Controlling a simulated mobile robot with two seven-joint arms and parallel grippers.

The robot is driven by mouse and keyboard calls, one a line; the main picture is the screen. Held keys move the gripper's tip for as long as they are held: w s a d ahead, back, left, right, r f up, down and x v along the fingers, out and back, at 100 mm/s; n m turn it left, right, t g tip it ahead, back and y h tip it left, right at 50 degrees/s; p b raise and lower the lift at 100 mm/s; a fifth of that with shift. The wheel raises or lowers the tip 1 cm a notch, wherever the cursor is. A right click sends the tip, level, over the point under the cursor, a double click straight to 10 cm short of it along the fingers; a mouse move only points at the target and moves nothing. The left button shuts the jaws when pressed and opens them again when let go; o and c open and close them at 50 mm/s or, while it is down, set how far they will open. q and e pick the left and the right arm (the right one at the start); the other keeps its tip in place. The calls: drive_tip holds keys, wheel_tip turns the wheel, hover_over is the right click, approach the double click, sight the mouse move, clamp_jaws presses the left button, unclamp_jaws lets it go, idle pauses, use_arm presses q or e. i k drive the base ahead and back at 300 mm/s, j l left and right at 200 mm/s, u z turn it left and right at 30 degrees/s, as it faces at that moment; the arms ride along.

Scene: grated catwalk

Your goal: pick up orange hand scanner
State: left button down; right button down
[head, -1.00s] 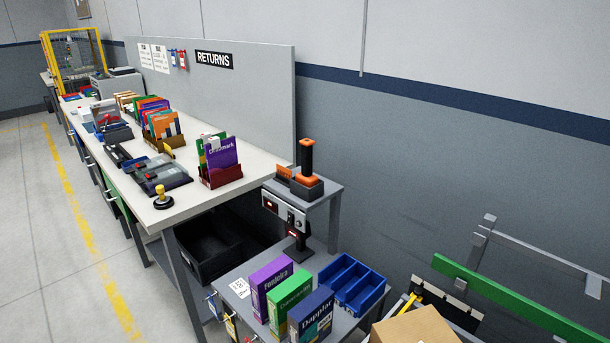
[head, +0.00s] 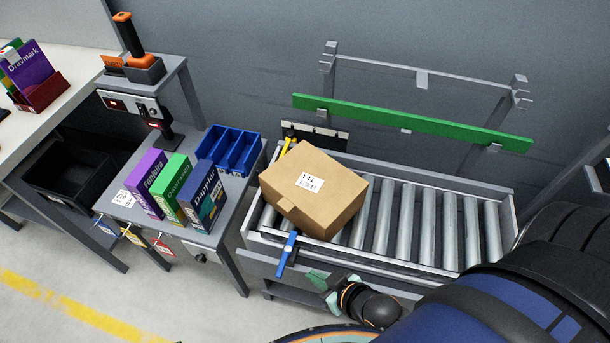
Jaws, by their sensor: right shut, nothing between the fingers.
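The orange hand scanner (head: 129,35) stands upright in a dark cradle (head: 146,73) on a small raised grey shelf at the upper left of the head view. It has a black body with an orange top and an orange part low down at the cradle. My right gripper (head: 324,290) shows at the bottom middle, in front of the roller conveyor. It is shut and empty, with pale green fingers, and is well apart from the scanner, to its lower right. My left gripper is not in view.
Below the shelf, a grey side table holds several upright boxes (head: 203,196) and a blue divided bin (head: 230,147). A cardboard box (head: 314,190) lies on the roller conveyor (head: 385,215). A long workbench (head: 75,55) stands at the left. The floor (head: 110,290) at lower left is clear.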

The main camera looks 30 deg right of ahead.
sight(139, 58)
drive_tip(key=j+z, duration=0.1)
drive_tip(key=z, duration=0.25)
drive_tip(key=j+z, duration=0.1)
drive_tip(key=z, duration=0.2)
drive_tip(key=i+j+z, duration=0.1)
drive_tip(key=z, duration=0.25)
drive_tip(key=j+z, duration=0.25)
drive_tip(key=j, duration=0.2)
drive_tip(key=k+j+z, duration=0.1)
drive_tip(key=j+z, duration=0.2)
drive_tip(key=j, duration=0.15)
